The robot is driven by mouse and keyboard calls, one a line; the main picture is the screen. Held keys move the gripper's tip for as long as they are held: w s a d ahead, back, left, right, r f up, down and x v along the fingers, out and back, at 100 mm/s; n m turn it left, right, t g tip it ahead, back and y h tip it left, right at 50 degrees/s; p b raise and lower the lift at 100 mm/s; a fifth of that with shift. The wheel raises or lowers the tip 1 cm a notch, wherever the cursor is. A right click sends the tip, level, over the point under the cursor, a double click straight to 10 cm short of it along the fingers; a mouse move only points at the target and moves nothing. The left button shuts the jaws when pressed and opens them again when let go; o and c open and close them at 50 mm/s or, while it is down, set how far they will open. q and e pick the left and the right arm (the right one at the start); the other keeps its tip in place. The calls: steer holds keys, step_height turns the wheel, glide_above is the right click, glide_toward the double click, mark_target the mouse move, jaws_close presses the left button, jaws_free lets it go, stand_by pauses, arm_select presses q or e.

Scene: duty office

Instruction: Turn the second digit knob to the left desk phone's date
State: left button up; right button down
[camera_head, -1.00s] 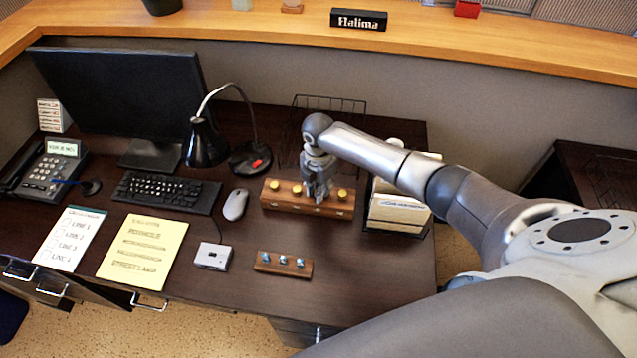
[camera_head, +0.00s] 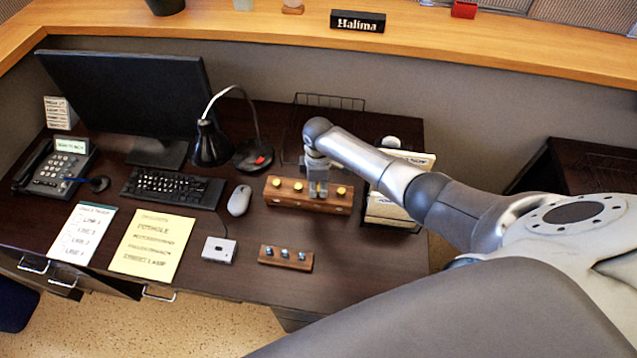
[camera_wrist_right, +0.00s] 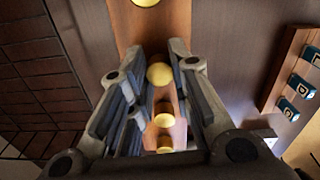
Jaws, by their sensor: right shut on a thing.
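The desk phone (camera_head: 55,168) stands at the left of the desk. Its lit display (camera_head: 71,146) shows text too small to read. A wooden block (camera_head: 289,200) with a row of yellow knobs lies right of the mouse. My right gripper (camera_head: 318,188) comes down from above and is shut on the third knob from the left, which also shows between the fingers in the right wrist view (camera_wrist_right: 160,75). The second knob from the left (camera_head: 298,186) is beside it, free. The rightmost knob (camera_head: 341,190) is also free. My left gripper is out of view.
A lamp (camera_head: 211,145), wire rack (camera_head: 330,101), mouse (camera_head: 240,200) and small grey box (camera_head: 219,249) surround the area. A paper tray (camera_head: 391,212) stands close on the right.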

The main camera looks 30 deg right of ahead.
mark_target(319, 189)
steer(key=shift+m, duration=0.6)
steer(key=c, duration=1.3)
jaws_free()
steer(key=shift+r, duration=0.15)
step_height(319, 189, up, 12)
steer(key=shift+f, duration=0.15)
steer(key=shift+f, duration=0.1)
